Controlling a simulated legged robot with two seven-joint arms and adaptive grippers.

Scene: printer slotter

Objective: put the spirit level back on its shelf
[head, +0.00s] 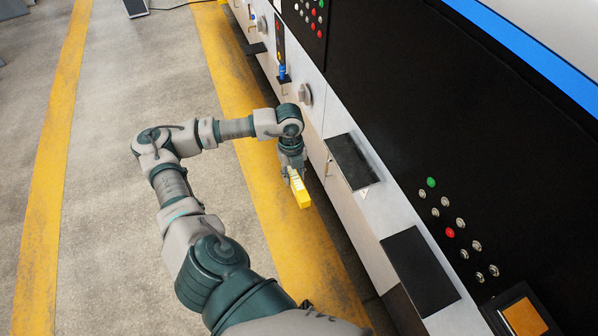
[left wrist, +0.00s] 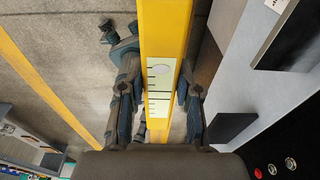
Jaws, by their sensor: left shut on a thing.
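The yellow spirit level (head: 300,191) is held in my left gripper (head: 292,174), beside the white front of the machine. In the left wrist view the spirit level (left wrist: 165,35) runs up the middle of the picture, with a pale marked label facing the camera. The two fingers of my left gripper (left wrist: 158,98) are shut on its sides. Black shelves stick out from the machine: one (head: 354,162) just right of the spirit level, and a larger one (head: 419,270) nearer to me. Both look empty. I cannot tell which is the level's own. My right gripper is not in view.
The black machine panel (head: 450,120) with several buttons rises on the right. A small screen (head: 523,316) is at the bottom right. A small dark ledge (head: 256,48) and knobs (head: 304,95) are farther along. Open floor (head: 110,180) with yellow stripes lies left.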

